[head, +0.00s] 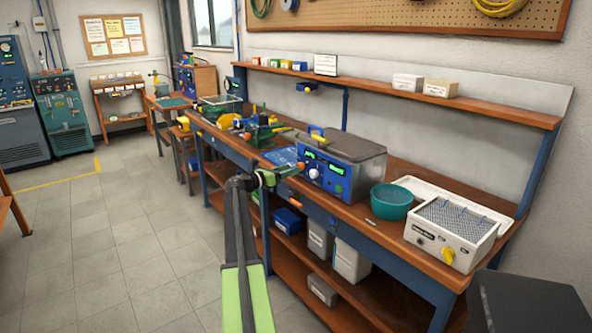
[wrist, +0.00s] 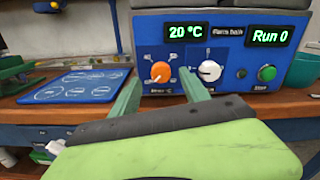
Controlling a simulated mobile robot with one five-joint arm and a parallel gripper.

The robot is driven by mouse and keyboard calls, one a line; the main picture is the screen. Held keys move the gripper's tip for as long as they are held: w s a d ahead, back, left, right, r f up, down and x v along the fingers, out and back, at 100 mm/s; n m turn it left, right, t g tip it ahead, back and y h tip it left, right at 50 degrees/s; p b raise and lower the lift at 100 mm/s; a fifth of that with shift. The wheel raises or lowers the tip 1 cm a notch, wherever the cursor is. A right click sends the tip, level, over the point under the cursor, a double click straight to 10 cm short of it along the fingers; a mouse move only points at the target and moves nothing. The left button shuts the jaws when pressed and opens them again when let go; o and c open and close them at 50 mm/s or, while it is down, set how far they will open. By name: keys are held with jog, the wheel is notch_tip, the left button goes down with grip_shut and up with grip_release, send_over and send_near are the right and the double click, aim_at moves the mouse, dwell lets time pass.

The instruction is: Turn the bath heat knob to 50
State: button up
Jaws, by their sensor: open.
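The bath's blue front panel (wrist: 225,45) fills the upper part of the wrist view, with a green display (wrist: 185,30) reading 20 °C. Below it is an orange knob (wrist: 161,72) with a dial scale; its small label is hard to read. My gripper (wrist: 160,90) is open and empty, its two green fingers reaching toward the panel, one tip to the left and one to the right of the orange knob. I cannot tell whether either finger touches it. In the head view my gripper (head: 284,172) is in front of the bath (head: 343,150).
A white knob (wrist: 209,71) sits close to the right fingertip. Further right are a green button (wrist: 266,73) and a "Run 0" display (wrist: 270,37). A blue mat (wrist: 78,87) lies left. A teal bowl (head: 391,202) and a white device (head: 448,240) stand right of the bath.

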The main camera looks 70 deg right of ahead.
jog(key=shift+x, duration=2)
jog(key=shift+c, duration=0.3)
grip_shut()
jog(key=shift+r, duration=0.1)
